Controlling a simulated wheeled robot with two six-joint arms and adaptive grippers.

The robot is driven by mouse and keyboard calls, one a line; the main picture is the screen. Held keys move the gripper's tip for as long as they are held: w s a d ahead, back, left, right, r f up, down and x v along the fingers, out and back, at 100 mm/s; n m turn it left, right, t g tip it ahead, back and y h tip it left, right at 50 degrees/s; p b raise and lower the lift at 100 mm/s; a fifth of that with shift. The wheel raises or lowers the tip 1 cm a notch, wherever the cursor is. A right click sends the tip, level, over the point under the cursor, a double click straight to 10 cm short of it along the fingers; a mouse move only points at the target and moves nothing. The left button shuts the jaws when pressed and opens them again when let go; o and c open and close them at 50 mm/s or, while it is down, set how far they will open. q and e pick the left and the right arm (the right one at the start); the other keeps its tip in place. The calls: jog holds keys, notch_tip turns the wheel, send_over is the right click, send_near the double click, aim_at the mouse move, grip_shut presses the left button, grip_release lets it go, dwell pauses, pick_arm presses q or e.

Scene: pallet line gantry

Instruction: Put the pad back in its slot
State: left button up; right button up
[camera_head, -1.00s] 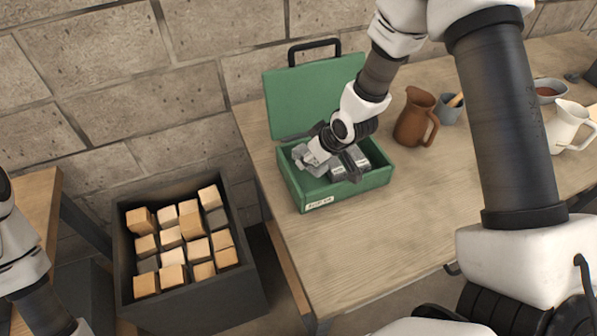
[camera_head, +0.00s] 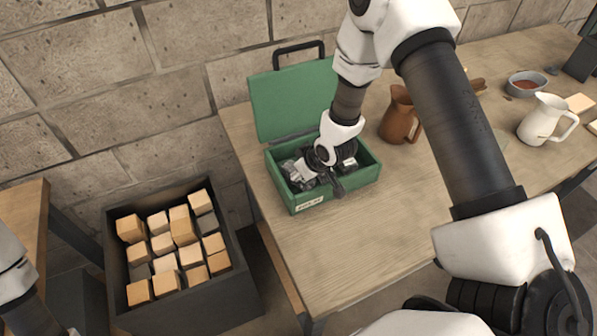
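A green case (camera_head: 364,172) stands on the table with its lid (camera_head: 290,100) raised at the back and a small white label on its front. My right gripper (camera_head: 312,180) reaches down into the left and middle part of the case. Grey pieces show around it, one at the left inside (camera_head: 290,168) and one to its right (camera_head: 349,163). I cannot tell which of them is the pad, and the slots are hidden by the gripper and arm. Whether the fingers are closed on a grey piece is not clear. Only part of my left arm shows at the left edge; its gripper is out of view.
A dark bin (camera_head: 236,280) of wooden and grey blocks stands left of the table (camera_head: 400,215). A brown jug (camera_head: 398,118) is right of the case, near my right arm. A white jug (camera_head: 543,118) and a grey bowl (camera_head: 527,84) are farther right. The tabletop's front is clear.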

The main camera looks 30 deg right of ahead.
jog(key=shift+r, duration=0.3)
jog(key=shift+s+d+r, duration=0.15)
jog(key=shift+s+r, duration=0.05)
jog(key=shift+r, duration=0.1)
jog(key=v, duration=1.1)
jog(key=shift+s, duration=0.1)
